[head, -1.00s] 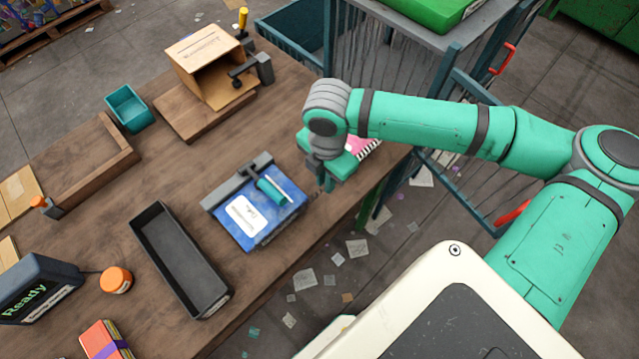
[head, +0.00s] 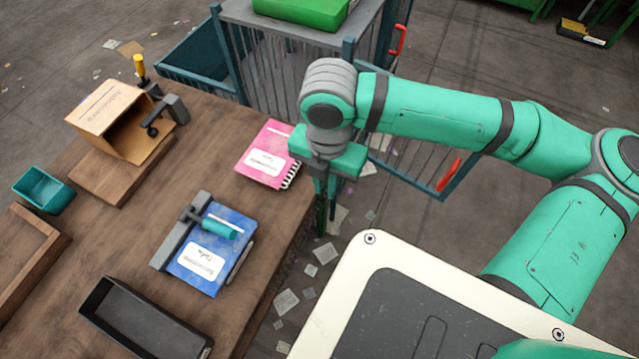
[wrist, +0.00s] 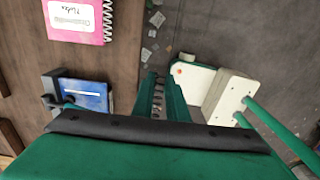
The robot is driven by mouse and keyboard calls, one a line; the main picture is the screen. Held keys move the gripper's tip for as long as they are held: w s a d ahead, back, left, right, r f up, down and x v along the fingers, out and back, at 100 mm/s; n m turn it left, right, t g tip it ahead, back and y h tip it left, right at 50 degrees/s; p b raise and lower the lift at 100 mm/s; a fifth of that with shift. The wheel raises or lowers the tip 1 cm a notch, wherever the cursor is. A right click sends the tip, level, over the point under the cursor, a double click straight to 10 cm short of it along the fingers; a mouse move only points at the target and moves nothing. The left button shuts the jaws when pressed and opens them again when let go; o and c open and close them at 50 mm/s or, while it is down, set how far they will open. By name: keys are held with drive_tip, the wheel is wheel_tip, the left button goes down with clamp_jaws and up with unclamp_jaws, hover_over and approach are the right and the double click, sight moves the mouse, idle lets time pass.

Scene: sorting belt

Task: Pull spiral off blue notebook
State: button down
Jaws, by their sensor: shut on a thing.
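The blue notebook (head: 212,262) lies on the table with a white label, held at its far-left edge by a grey clamp (head: 180,232) with a teal handle (head: 219,228). No coil shows along its right edge, only a thin dark strip. It also shows partly in the wrist view (wrist: 90,97). My gripper (head: 321,212) is right of the notebook, past the table edge and above the floor. In the wrist view its fingers (wrist: 160,80) are close together around a narrow row of grey loops, which looks like the spiral (wrist: 158,98); it is mostly hidden.
A pink notebook (head: 265,158) with its spiral lies near the table's edge. A black tray (head: 140,325), a teal bin (head: 42,189) and a cardboard box (head: 105,118) stand on the table. A barred cage (head: 300,55) stands behind. Paper scraps litter the floor.

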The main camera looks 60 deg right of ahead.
drive_tip(key=shift+s+d, duration=0.15)
drive_tip(key=shift+s, duration=1.75)
drive_tip(key=shift+s, duration=0.45)
drive_tip(key=shift+s, duration=0.1)
drive_tip(key=shift+s+d, duration=0.1)
drive_tip(key=shift+s, duration=0.65)
drive_tip(key=shift+s, duration=0.2)
drive_tip(key=s+r, duration=0.3)
drive_tip(key=r, duration=0.3)
drive_tip(key=shift+d, duration=0.15)
idle(0.6)
